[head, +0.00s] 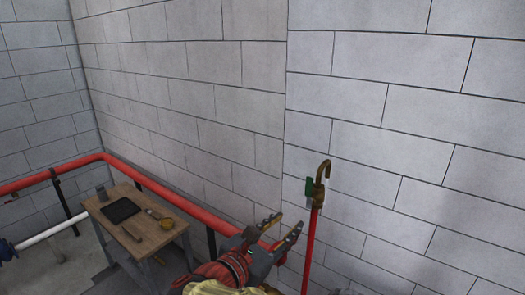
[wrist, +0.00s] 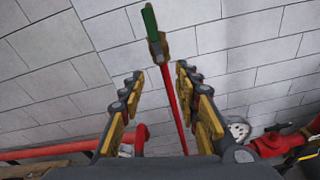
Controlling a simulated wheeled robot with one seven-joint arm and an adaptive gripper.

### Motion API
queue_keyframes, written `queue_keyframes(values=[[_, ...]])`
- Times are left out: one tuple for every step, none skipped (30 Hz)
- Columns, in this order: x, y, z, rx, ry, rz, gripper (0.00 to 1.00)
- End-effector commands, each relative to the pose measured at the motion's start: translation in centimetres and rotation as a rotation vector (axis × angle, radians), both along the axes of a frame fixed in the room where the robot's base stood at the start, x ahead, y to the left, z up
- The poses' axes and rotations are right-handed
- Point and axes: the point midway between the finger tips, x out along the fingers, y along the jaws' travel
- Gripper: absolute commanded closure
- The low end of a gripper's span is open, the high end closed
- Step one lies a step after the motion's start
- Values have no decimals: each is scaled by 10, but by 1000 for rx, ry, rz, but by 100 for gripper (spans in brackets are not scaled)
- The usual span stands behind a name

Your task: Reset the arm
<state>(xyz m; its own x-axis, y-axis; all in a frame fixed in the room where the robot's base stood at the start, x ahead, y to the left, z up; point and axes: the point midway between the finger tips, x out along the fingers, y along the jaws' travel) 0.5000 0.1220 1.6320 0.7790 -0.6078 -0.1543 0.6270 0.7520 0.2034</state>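My gripper (head: 280,228) shows low in the middle of the head view, with its two fingers apart and nothing between them. In the wrist view the gripper (wrist: 157,85) is open, its yellow-padded fingers on either side of the picture. A red upright pipe with a brass hooked top (head: 322,170) and a green handle (head: 309,187) stands by the wall, just right of the gripper in the head view. In the wrist view the red pipe (wrist: 171,100) and its green handle (wrist: 150,20) appear beyond the fingers. I cannot tell how far apart they are.
A red horizontal pipe (head: 165,192) runs along the block wall (head: 200,90). A white pipe (head: 45,235) lies far left. Red equipment (wrist: 272,144) is at right in the wrist view.

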Motion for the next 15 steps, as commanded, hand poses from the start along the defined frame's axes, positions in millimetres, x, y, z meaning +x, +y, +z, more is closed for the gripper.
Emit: queue_keyframes(values=[[-8,-3,-24,89,26,-26,67],[-15,-6,-38,156,39,-47,67],[-25,-8,-55,246,56,-79,67],[-33,-12,-68,315,65,-110,67],[-41,-16,-83,387,73,-145,67],[-53,-23,-104,483,82,-200,67],[-63,-27,-121,560,85,-246,67],[-73,-32,-137,637,87,-298,67],[-87,-38,-159,741,85,-371,67],[-97,-42,-176,822,80,-430,67],[-108,-45,-192,904,72,-491,67],[-120,-48,-211,1004,59,-569,67],[-128,-50,-224,1072,47,-625,67],[-136,-50,-236,1139,35,-679,67],[-146,-51,-250,1224,15,-749,67]])
